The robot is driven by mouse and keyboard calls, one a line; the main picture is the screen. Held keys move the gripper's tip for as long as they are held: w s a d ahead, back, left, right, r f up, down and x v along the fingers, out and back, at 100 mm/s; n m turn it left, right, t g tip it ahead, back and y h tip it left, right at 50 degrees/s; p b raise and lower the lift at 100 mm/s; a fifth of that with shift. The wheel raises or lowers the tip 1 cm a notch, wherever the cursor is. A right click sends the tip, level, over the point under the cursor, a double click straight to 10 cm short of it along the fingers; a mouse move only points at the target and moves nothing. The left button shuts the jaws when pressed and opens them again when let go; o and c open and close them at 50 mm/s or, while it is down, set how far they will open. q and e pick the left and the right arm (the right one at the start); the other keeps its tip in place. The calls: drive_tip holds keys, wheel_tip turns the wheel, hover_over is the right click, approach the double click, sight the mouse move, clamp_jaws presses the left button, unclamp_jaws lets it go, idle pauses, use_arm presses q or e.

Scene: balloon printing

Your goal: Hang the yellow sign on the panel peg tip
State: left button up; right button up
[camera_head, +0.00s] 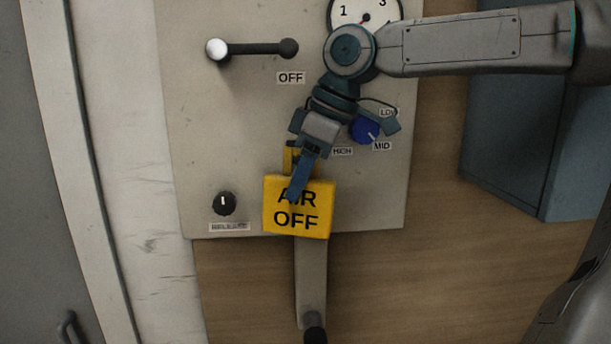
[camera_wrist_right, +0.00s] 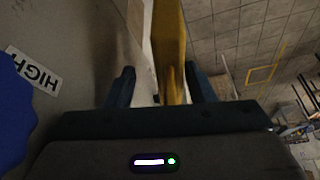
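The yellow sign (camera_head: 314,220), marked "AIR OFF", is upright in front of the lower part of the pale control panel (camera_head: 245,130). My right gripper (camera_head: 296,185) reaches down over it, one blue finger crossing its face. In the right wrist view the sign (camera_wrist_right: 168,35) stands edge-on between the two fingers of my right gripper (camera_wrist_right: 163,78). A gap shows between the left finger and the sign, so the gripper looks open around it. The sign's upper tab is partly hidden by the gripper. I cannot make out the peg tip. My left gripper is not in view.
A white-knobbed lever (camera_head: 250,48), a gauge (camera_head: 360,12), a blue selector knob (camera_head: 365,131) and a small black knob (camera_head: 223,203) are on the panel. A grey lever (camera_head: 311,280) extends below the sign. A blue-grey box (camera_head: 510,130) stands at right.

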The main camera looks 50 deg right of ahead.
drive_tip(key=shift+w+a+r, duration=0.1)
drive_tip(key=shift+a+r, duration=0.05)
drive_tip(key=shift+a, duration=0.2)
drive_tip(key=shift+d+r, duration=0.1)
drive_tip(key=shift+r, duration=0.15)
drive_tip(key=b+v, duration=0.1)
drive_tip(key=v, duration=0.8)
drive_tip(key=shift+s, duration=0.25)
drive_tip(key=shift+s+r, duration=0.1)
drive_tip(key=shift+r, duration=0.25)
drive_tip(key=shift+d+r, duration=0.15)
drive_tip(key=shift+d, duration=0.05)
